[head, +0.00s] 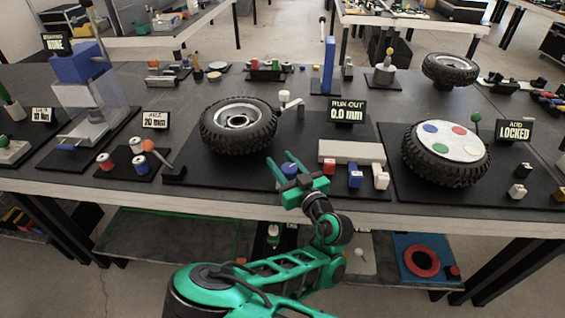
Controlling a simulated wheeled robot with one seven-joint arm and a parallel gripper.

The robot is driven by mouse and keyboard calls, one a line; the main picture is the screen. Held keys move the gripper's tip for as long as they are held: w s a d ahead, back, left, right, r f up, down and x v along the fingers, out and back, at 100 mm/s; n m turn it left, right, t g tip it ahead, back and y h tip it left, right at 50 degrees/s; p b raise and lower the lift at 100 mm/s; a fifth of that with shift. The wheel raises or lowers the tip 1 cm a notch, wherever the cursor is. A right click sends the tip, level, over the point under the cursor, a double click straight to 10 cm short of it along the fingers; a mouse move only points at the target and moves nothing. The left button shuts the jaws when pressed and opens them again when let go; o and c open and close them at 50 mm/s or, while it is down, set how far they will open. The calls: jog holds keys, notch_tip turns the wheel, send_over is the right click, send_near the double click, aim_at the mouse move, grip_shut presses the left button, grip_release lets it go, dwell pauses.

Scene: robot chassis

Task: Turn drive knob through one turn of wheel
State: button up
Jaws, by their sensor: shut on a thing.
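A wheel with a black knobbly tyre (237,128) and a silver rim lies tilted on a black mat left of centre. Behind its right side is a sign (346,110) reading "RUN-OUT 0.0 mm". My green gripper (287,169) is in front of the wheel's lower right, apart from the tyre. It is shut on a small blue knob (289,170), which seems to be the drive knob. The fingers partly hide the knob and its base. A white-topped post (285,97) stands at the wheel's upper right edge.
A pale block (351,152) and red, blue and white small pieces lie right of my gripper. A second wheel (446,168) with coloured discs is farther right, by a "LOCKED" sign (514,132).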

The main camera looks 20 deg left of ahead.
jog(key=shift+a, duration=0.1)
jog(key=o, duration=1)
jog(key=shift+r, duration=0.1)
jog(key=shift+r, duration=1.8)
jog(key=shift+s+a+r, duration=0.1)
jog(key=shift+s+r, duration=0.05)
jog(key=shift+r, duration=0.2)
jog(key=shift+s+a+r, duration=0.85)
jog(key=shift+s+r, duration=0.25)
jog(key=shift+s, duration=0.6)
jog(key=shift+s+a+r, duration=0.8)
jog(key=shift+s+r, duration=0.3)
jog(key=shift+s, duration=0.55)
jog(key=shift+s+a+r, duration=0.85)
jog(key=shift+s+r, duration=0.25)
jog(key=shift+s, duration=0.6)
